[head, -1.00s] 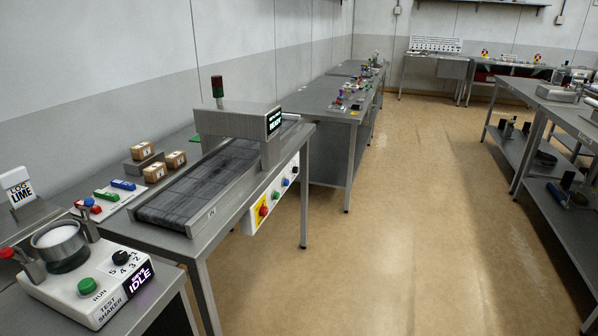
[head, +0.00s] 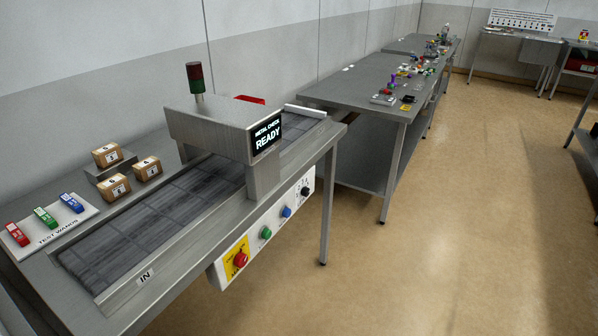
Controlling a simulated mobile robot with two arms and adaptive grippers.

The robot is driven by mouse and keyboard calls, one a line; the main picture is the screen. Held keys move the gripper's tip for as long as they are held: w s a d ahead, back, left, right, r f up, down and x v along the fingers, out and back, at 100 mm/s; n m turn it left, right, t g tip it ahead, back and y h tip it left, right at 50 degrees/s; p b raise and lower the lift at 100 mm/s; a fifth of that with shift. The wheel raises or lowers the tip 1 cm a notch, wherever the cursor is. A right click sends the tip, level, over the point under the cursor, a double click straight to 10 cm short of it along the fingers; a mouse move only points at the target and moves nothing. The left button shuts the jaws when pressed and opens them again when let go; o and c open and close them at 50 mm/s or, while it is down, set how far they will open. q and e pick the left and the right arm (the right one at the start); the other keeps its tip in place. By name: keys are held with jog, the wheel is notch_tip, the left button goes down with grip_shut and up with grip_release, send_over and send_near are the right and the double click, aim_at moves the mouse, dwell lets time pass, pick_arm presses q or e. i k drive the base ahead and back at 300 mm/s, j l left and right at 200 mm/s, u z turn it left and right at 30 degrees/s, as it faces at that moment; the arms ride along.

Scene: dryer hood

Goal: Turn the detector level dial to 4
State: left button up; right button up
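The metal detector (head: 222,130) stands over a dark conveyor belt (head: 150,222) on a steel table. Its screen (head: 266,134) reads "METAL CHECK READY". A white control panel (head: 275,227) hangs on the table's front side. The black dial (head: 305,191) is at the panel's upper right end, with small marks around it. Its setting is too small to read. Left of it are a blue button (head: 287,212), a green button (head: 266,232) and a red button on a yellow plate (head: 240,259). Neither of my grippers is in view.
Several small boxes (head: 114,187) and a board of red, green and blue test wands (head: 50,222) are left of the belt. Another steel table (head: 350,92) with small items stands behind. The floor (head: 430,240) to the right is clear.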

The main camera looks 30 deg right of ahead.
aim_at(305, 192)
jog(key=i+l+u, duration=0.2)
jog(key=l, duration=0.5)
jog(key=i+l+u, duration=0.25)
jog(key=l, duration=0.45)
jog(key=i+l+u, duration=0.2)
jog(key=l, duration=0.55)
jog(key=l+u, duration=0.25)
jog(key=l, duration=0.45)
